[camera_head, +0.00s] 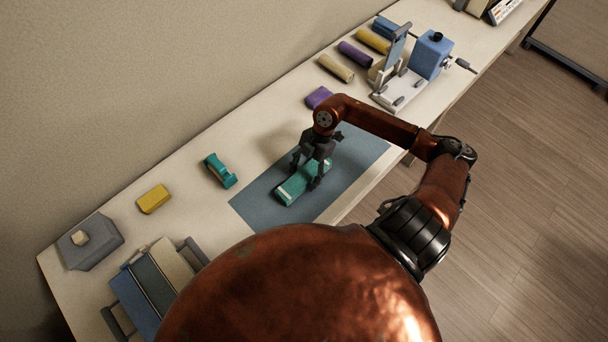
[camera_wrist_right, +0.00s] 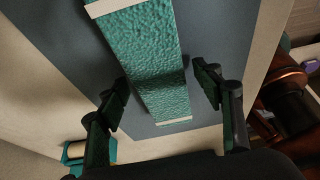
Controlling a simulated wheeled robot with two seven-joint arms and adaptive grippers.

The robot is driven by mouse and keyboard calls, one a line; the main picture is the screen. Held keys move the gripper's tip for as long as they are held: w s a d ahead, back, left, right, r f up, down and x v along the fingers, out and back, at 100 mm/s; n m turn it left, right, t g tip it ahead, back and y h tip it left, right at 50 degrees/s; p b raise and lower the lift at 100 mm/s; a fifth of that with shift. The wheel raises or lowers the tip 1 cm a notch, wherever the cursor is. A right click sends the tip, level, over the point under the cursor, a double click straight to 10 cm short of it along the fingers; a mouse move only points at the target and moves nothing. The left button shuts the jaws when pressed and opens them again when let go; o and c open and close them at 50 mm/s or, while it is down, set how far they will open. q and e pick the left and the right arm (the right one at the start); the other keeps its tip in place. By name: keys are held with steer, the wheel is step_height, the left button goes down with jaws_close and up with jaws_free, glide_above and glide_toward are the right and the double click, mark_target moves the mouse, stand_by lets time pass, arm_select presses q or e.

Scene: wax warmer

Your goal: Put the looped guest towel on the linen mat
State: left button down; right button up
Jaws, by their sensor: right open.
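The looped guest towel (camera_head: 299,184) is a long teal folded piece with a pebbled surface and pale bands near its ends. It lies flat on the blue-grey linen mat (camera_head: 258,207). In the right wrist view the towel (camera_wrist_right: 150,60) runs up between the two fingers and past the top edge. My right gripper (camera_head: 309,175) is above the towel, pointing down. In the wrist view its fingers (camera_wrist_right: 162,92) are open, one on each side of the towel with gaps showing. The arm and gripper hide part of the towel and mat in the head view. My left gripper is not in view.
A teal dispenser-like object (camera_head: 220,171) and a yellow block (camera_head: 153,199) stand left of the mat. A purple piece (camera_head: 318,97), several rolls and a blue machine (camera_head: 430,55) stand beyond it. The table's front edge is close to the mat.

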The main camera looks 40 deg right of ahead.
steer(key=v, duration=1.1)
steer(key=shift+r+b, duration=0.4)
steer(key=shift+b, duration=0.05)
steer(key=shift+d, duration=0.1)
